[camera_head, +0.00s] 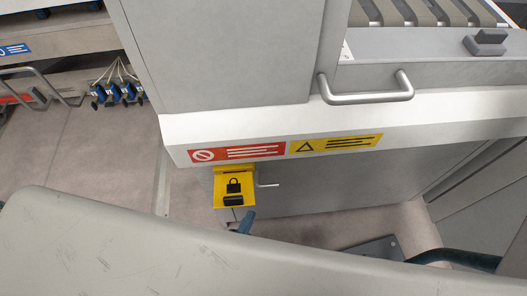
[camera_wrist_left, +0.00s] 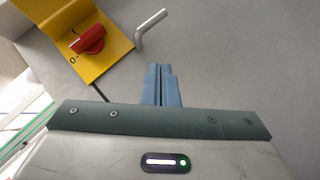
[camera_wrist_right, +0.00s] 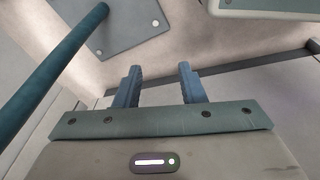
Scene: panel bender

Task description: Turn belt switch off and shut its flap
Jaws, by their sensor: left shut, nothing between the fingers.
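The yellow flap (camera_head: 234,190), with a padlock symbol and a dark grip, shows below the warning labels in the head view. In the left wrist view the red rotary switch (camera_wrist_left: 90,40) is uncovered on its yellow plate (camera_wrist_left: 92,68). Its lower-left end lies near the 0 mark. A bent grey rod (camera_wrist_left: 151,28) stands beside the plate. My left gripper (camera_head: 246,221) is shut and empty, just below and right of the flap; its fingers (camera_wrist_left: 161,72) are apart from the switch. My right gripper (camera_wrist_right: 158,73) is open and empty, seen only in the right wrist view.
A grey handle (camera_head: 366,97) sticks out of the machine above the labels. A floor plate (camera_head: 362,250) and a dark teal tube (camera_head: 455,258) are at lower right; the tube (camera_wrist_right: 55,58) passes left of my right gripper. Hanging blue-tagged items (camera_head: 117,92) are at left.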

